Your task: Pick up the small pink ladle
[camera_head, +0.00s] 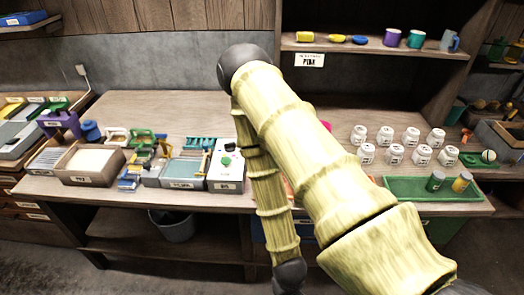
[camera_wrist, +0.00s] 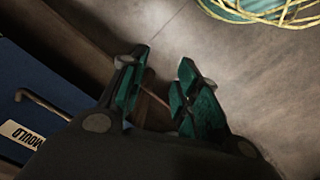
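I cannot pick out the small pink ladle for certain in either view. In the head view a small pinkish-red bit (camera_head: 326,126) shows at the edge of my arm on the bench; what it is I cannot tell. In the wrist view my gripper (camera_wrist: 163,60) has dark fingers with teal pads, spread apart with a gap between them. A thin brownish line shows low in the gap; I cannot tell what it is. No ladle shows between the fingers. In the head view my arm hides the middle of the bench, and I cannot make out the gripper.
A blue container (camera_wrist: 30,90) with a label and a hooked bar is left in the wrist view; a yellow wiry bundle (camera_wrist: 270,10) is top right. White jars (camera_head: 397,154), a green tray (camera_head: 405,190) and a wooden box (camera_head: 90,178) stand on the bench.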

